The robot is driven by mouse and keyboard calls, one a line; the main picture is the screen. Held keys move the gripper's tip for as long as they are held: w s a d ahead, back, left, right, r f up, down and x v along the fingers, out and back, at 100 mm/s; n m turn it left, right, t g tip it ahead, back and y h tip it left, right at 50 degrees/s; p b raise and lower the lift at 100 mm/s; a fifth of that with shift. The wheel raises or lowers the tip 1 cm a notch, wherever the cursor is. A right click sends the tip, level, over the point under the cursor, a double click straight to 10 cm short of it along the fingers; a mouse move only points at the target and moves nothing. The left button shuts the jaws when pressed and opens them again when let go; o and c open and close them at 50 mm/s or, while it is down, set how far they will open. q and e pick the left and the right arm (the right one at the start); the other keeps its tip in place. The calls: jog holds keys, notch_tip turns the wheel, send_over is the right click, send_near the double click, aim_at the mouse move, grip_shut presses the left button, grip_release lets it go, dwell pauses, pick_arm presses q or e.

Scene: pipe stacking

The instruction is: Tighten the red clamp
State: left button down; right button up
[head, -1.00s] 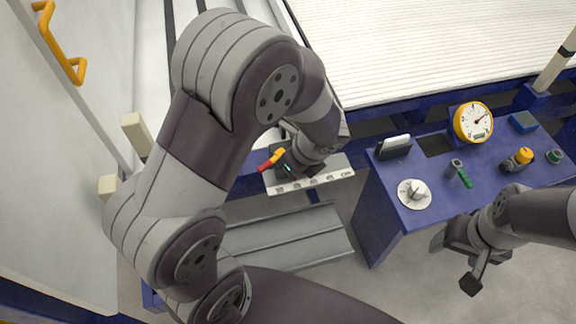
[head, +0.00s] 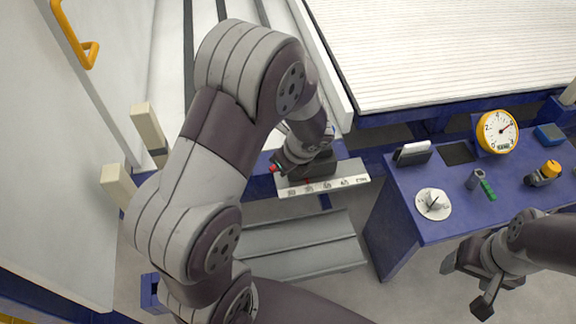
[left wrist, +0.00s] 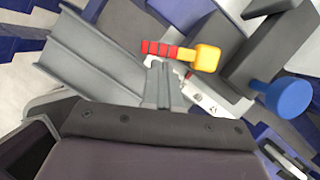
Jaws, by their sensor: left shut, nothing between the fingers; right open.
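The red clamp's ribbed handle (left wrist: 163,49) shows in the left wrist view, with a yellow block (left wrist: 207,57) at its right end. In the head view only a small red bit of the clamp (head: 273,168) shows; my left arm and gripper hide the rest. My left gripper (left wrist: 162,68) is shut and empty, its fingertips just beside the red handle near the yellow block; I cannot tell whether they touch. My right gripper (head: 467,284) is open and empty, in front of the blue bench, away from the clamp.
A white scale plate (head: 322,186) lies under the left gripper. A blue knob (left wrist: 288,97) is close at the right in the wrist view. The blue bench (head: 420,218) holds a yellow gauge (head: 497,131) and a white dial (head: 433,203). A grey step (head: 300,245) is below.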

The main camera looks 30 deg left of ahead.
pick_arm(q)
jog(key=shift+a+m+t+p, duration=0.4)
jog(key=shift+a+m+p, duration=0.2)
jog(key=shift+m, duration=0.6)
jog(key=shift+w+a+m+t+h+p, duration=0.15)
jog(key=shift+a+m+t+h+p, duration=0.2)
jog(key=shift+a+m, duration=0.55)
dwell(0.6)
